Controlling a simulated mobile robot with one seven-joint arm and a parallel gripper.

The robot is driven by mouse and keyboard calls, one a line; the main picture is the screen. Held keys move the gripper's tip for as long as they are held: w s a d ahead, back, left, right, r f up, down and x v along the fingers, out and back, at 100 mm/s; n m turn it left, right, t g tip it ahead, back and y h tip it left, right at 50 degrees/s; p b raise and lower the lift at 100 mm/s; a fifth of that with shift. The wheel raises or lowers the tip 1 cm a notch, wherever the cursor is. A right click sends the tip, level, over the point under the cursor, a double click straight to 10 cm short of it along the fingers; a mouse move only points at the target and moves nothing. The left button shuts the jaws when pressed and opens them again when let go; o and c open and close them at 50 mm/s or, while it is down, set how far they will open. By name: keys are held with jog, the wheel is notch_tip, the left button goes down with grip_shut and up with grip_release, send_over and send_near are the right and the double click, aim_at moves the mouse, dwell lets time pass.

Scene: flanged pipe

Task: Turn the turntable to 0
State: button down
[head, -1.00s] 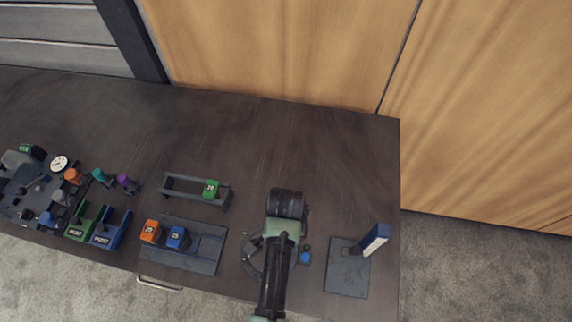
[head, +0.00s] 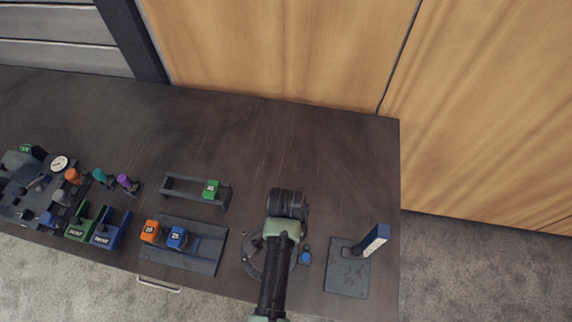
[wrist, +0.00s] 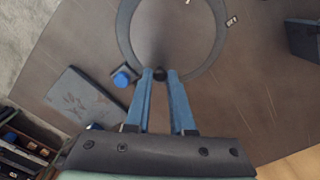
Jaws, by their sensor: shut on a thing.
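The turntable (wrist: 123,38) shows in the wrist view as a dark ring with a brown inside, cut off by the top edge. A small black knob (wrist: 160,73) stands at the ring's near edge. My gripper (wrist: 160,75) is shut on this knob, with one blue finger on each side. A small white marker (wrist: 231,21) with dark print lies just right of the ring; I cannot read it. In the head view the turntable (head: 249,263) is partly covered by my arm, which also hides the gripper and knob.
A blue button (wrist: 124,77) on a dark base sits close left of my fingers. A slotted board (head: 205,255) with orange and blue blocks lies left.

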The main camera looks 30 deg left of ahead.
jog(key=shift+w, duration=0.1)
jog(key=n, duration=0.1)
jog(key=a+n+p, duration=0.1)
jog(key=n, duration=0.1)
jog(key=shift+w+r, duration=0.1)
jog(key=shift+w, duration=0.2)
jog(key=n, duration=0.1)
jog(key=a+n+p, duration=0.1)
jog(key=shift+w+n, duration=0.2)
jog(key=shift+n, duration=0.2)
jog(key=n, duration=0.1)
jog(key=a+n, duration=0.1)
jog(key=n, duration=0.1)
jog(key=shift+w+a+n+p, duration=0.1)
jog(key=shift+a+n+p, duration=0.05)
jog(key=shift+n+p, duration=0.15)
jog(key=shift+a+n, duration=0.55)
jog(key=shift+n, duration=0.75)
jog(key=c, duration=0.8)
grip_release()
jog(key=shift+o, duration=0.2)
